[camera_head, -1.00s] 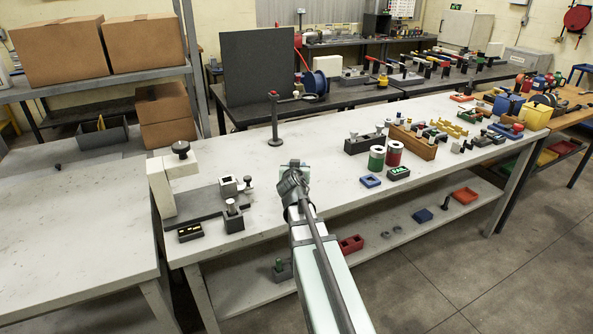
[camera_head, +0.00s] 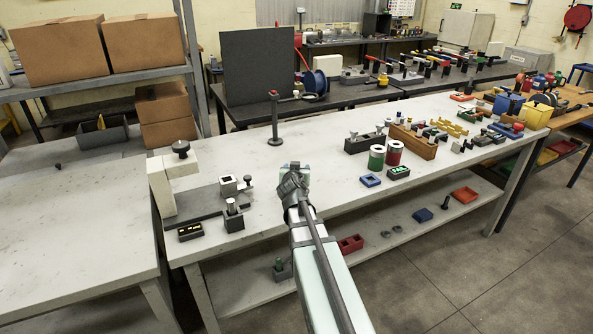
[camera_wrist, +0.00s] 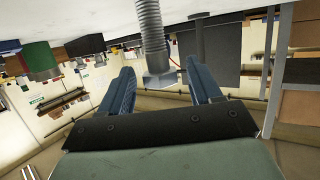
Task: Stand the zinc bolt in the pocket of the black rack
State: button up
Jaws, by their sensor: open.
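A grey threaded bolt (camera_wrist: 149,28) with a wider angular head (camera_wrist: 160,77) shows in the upside-down wrist view. It runs from the bench top down between my two blue fingers, its head end at the fingertips. My gripper (camera_wrist: 158,68) is open, with a visible gap on each side of the bolt. In the head view my gripper (camera_head: 295,168) is over the middle of the bench, and my arm hides the bolt. The black rack (camera_head: 362,145) appears to be the dark block right of my gripper, with silver pieces on it; its pocket cannot be made out.
A dark post stand (camera_head: 275,120) rises behind my gripper. Green (camera_head: 376,160) and red (camera_head: 394,153) spools, a blue tray (camera_head: 370,181) and a wooden box (camera_head: 415,142) stand to the right. A white fixture (camera_head: 160,187) stands left. Bench around my gripper is mostly clear.

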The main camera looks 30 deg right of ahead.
jog(key=shift+r, duration=0.1)
jog(key=shift+s+a+r, duration=0.1)
jog(key=shift+s, duration=0.05)
jog(key=v, duration=0.7)
dwell(0.4)
